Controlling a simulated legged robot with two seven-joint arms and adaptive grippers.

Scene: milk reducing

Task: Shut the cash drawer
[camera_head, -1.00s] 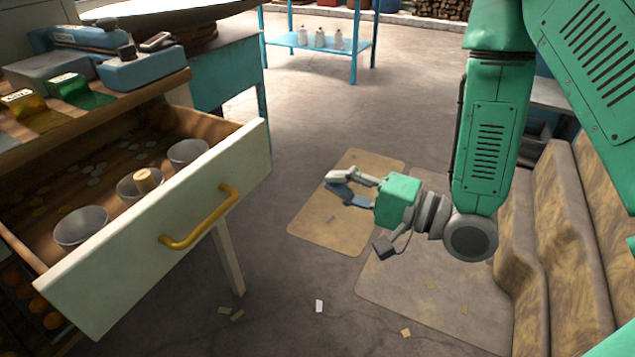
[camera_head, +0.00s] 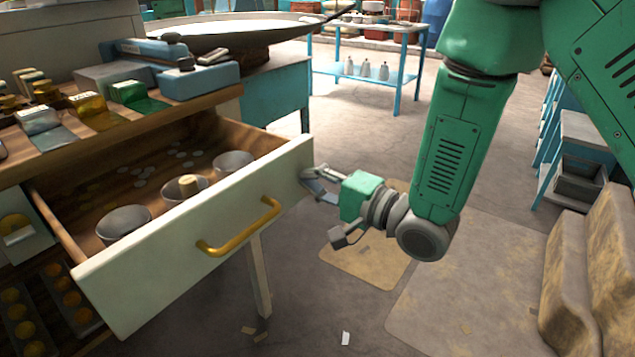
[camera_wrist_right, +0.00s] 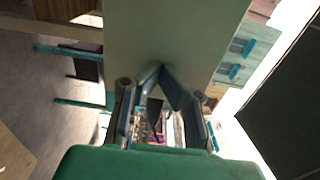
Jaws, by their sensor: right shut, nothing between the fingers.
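The cash drawer (camera_head: 185,260) stands open under the wooden counter, with a cream front and a yellow bar handle (camera_head: 240,228). Inside it are metal cups, one holding a wooden piece, and scattered coins. My right gripper (camera_head: 312,180) is shut and empty, at the right end of the drawer front, right of the handle. In the head view its fingertips appear to meet the front's right edge; exact contact is hard to tell. In the right wrist view the fingers (camera_wrist_right: 158,72) come together against a pale panel (camera_wrist_right: 165,35), which looks like the drawer front. My left gripper is not in view.
A blue scale (camera_head: 170,65) and colored note trays sit on the counter above the drawer. Brown mats (camera_head: 350,262) lie on the floor below my right arm. A tan seat (camera_head: 600,270) stands at right. The floor between is mostly clear.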

